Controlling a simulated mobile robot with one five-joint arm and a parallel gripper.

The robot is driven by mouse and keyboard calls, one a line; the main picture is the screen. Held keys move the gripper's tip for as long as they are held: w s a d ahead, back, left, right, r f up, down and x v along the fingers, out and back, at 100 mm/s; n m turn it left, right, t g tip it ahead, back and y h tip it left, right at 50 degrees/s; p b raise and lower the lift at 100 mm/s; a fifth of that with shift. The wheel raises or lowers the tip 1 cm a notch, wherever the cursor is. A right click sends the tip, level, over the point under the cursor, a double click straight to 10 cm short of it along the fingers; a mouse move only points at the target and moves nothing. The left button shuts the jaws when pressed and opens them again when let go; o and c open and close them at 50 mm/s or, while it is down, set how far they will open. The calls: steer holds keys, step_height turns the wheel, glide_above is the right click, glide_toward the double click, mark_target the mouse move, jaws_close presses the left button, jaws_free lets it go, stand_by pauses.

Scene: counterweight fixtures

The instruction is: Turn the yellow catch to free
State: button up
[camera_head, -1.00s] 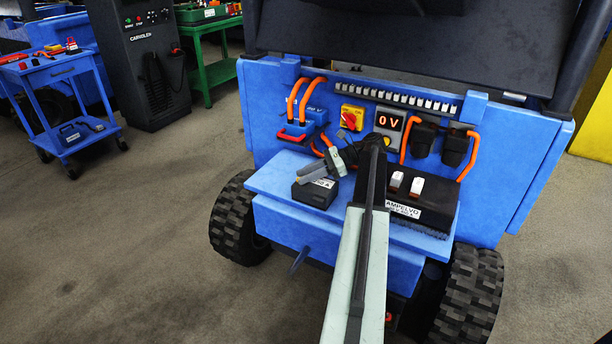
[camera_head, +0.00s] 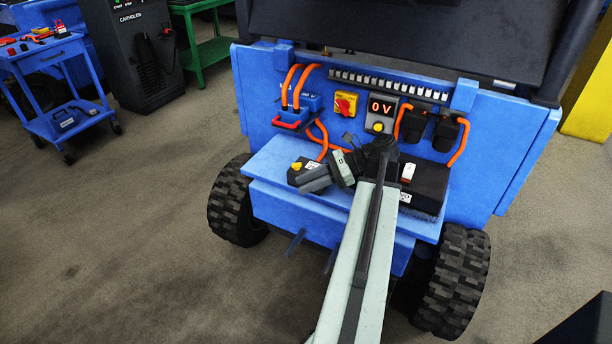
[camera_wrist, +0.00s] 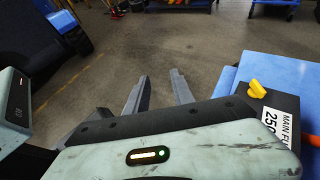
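The yellow catch (camera_head: 297,166) is a small knob on top of a black box (camera_head: 291,178) at the left of the blue shelf. In the wrist view, the catch (camera_wrist: 257,88) is at right on the same box (camera_wrist: 285,103), whose white label reads "MAIN FUSE". My gripper (camera_head: 308,181) points left over the front of the box in the head view and hides part of it. In the wrist view, my gripper (camera_wrist: 160,82) has its two grey fingers apart with only floor between them. The catch is to their right, not between them.
The shelf (camera_head: 265,172) belongs to a blue wheeled machine. A black box with a white key (camera_head: 408,172) is partly behind my arm. Open floor lies to the left.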

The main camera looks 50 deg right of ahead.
steer(key=w+a+f+n+g+h, duration=0.2)
steer(key=w+a+f+n, duration=0.3)
steer(key=a+n, duration=0.3)
steer(key=w+a+f+n+g+h, duration=0.3)
steer(key=a+n, duration=0.6)
steer(key=a, duration=0.7)
steer(key=w+a+f+n+g+h, duration=0.3)
steer(key=w+a+f+n+h, duration=0.2)
steer(key=a+n, duration=0.4)
steer(key=w+a+f, duration=0.1)
steer(key=w+a, duration=0.1)
steer(key=a, duration=0.2)
steer(key=shift+f, duration=0.3)
